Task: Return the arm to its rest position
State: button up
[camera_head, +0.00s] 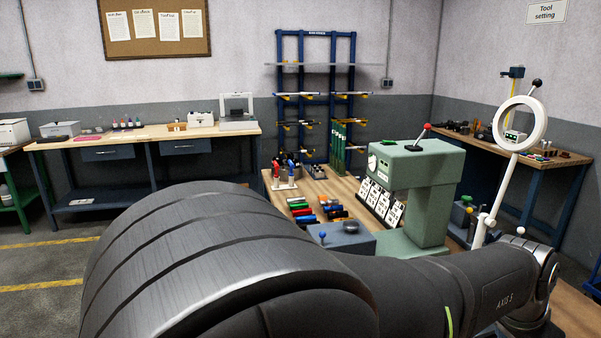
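My arm fills the lower middle of the head view and stretches to the right, over the near part of the wooden bench (341,187). Its far end is at the lower right edge of the picture. My gripper does not show, so I cannot see whether it holds anything. The arm hides much of the near bench and the floor behind it.
A green press-like machine (425,170) with a red-knobbed lever and a white ring lamp (499,128) stand close behind my arm. Coloured-handled tools (300,211) and a grey-blue box (347,238) lie left of the machine. Floor (38,262) at left is clear.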

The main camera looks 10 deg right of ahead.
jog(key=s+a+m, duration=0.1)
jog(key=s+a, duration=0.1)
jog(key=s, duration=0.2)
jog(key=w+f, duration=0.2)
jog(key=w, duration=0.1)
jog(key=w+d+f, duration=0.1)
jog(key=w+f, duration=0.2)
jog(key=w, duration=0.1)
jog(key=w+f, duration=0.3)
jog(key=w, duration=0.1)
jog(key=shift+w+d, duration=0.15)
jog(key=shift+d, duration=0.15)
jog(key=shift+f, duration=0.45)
